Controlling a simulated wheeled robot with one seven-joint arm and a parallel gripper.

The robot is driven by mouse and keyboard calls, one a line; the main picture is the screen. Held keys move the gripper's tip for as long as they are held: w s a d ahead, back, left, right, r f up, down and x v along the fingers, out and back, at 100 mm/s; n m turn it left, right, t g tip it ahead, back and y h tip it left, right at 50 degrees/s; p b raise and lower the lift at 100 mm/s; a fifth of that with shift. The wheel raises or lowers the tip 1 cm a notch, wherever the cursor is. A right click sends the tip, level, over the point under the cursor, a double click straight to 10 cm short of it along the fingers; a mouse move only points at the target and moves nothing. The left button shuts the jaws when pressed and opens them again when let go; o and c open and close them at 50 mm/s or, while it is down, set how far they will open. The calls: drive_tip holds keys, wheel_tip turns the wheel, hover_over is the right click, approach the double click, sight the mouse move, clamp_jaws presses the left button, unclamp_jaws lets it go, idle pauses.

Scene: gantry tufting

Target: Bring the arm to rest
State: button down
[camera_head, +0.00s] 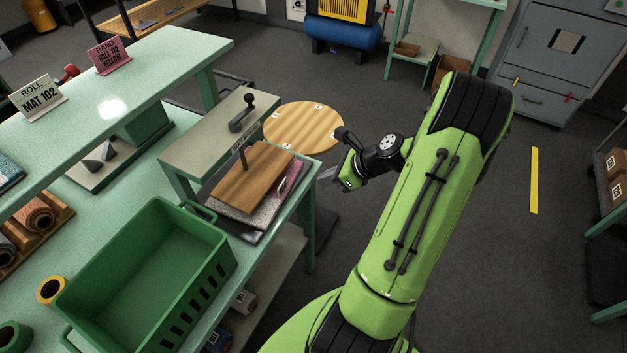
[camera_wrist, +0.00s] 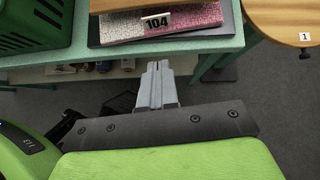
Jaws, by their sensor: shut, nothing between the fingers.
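My green arm reaches up from the bottom of the head view and bends over at the top right.
A green crate (camera_head: 205,272) stands on the bench. Beside it is a press with a wooden board (camera_head: 252,176) and mats tagged 104 (camera_wrist: 208,30). A round wooden table (camera_head: 305,127) is behind my wrist.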

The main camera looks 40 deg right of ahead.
drive_tip(key=a+r+n+g+h, duration=0.2)
drive_tip(key=a+r+n+g, duration=0.2)
drive_tip(key=a+r+n, duration=0.9)
drive_tip(key=s+a+r+n+h, duration=0.1)
drive_tip(key=s+a+r+n, duration=0.2)
drive_tip(key=s+a+n, duration=0.2)
drive_tip(key=s+a+r+n+t+h, duration=0.1)
drive_tip(key=s+a+r+n, duration=0.2)
drive_tip(key=s+n, duration=0.6)
drive_tip(key=a+n, duration=0.2)
drive_tip(key=n, duration=0.1)
drive_tip(key=shift+a+n+t, duration=0.3)
drive_tip(key=shift+a, duration=0.1)
